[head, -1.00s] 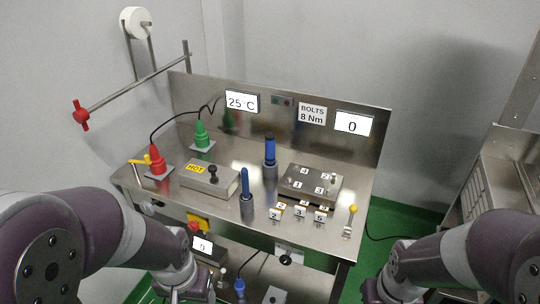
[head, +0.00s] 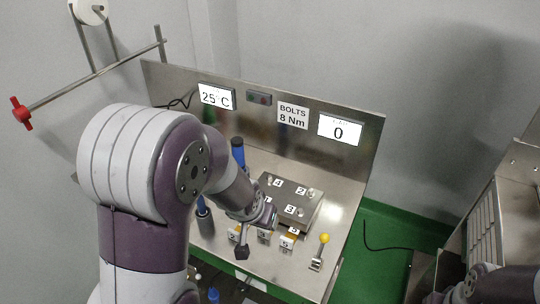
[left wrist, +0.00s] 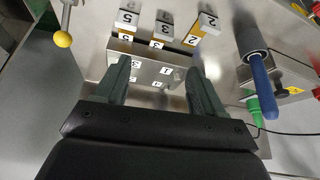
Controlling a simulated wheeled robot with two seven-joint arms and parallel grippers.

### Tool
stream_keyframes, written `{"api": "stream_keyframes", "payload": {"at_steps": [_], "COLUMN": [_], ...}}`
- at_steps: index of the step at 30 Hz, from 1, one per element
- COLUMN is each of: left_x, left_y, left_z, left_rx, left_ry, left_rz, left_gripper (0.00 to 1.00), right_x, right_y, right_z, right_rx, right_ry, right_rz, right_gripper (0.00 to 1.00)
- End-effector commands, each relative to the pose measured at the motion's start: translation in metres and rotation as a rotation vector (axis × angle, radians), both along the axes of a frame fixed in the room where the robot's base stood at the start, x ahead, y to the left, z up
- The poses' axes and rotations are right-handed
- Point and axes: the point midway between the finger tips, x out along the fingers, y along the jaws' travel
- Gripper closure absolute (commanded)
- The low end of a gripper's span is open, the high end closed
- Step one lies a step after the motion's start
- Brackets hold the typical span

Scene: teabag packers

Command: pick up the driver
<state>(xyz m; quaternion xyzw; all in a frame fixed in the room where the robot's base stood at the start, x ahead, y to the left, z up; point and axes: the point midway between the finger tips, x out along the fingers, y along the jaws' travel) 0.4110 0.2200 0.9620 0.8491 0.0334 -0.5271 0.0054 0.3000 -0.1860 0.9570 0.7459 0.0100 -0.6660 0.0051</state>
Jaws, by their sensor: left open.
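Two blue-handled tools stand upright in grey holders on the steel bench; I cannot tell for sure which is the driver. The rear blue tool (head: 238,150) shows above my left forearm. The front blue tool (head: 202,208) is partly hidden by my left arm. A blue tool also shows at the right of the left wrist view (left wrist: 262,88). My left gripper (head: 242,249) is over the bench's front part, beside the numbered blocks. Its two fingers (left wrist: 160,85) are apart with nothing held between them. My right gripper is not in view; only part of my right arm shows.
A steel plate with numbered positions (head: 296,192) lies behind the small numbered blocks (head: 264,236). A yellow-knobbed lever (head: 323,240) stands at the front right. A steel back panel (head: 363,155) bounds the bench. A slatted rack (head: 480,225) stands farther right.

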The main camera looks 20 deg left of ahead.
Motion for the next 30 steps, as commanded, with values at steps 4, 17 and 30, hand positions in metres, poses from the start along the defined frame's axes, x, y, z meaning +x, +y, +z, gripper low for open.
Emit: {"api": "stream_keyframes", "payload": {"at_steps": [4,17,30], "left_x": [0.063,0.17,0.224], "left_y": [0.036,0.16,0.172], "left_z": [-0.021,-0.029,-0.017], "left_rx": [0.024,0.108,0.115], "left_ry": [-0.226,-0.999,-1.102], "left_rz": [0.046,0.1,0.09], "left_gripper": [0.31,0.31,0.31], "right_x": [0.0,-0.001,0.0], "right_y": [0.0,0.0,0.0], "right_z": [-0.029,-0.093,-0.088], "right_rx": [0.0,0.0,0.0], "right_ry": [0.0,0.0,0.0], "right_rz": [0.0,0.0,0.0], "right_gripper": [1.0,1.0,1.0]}}
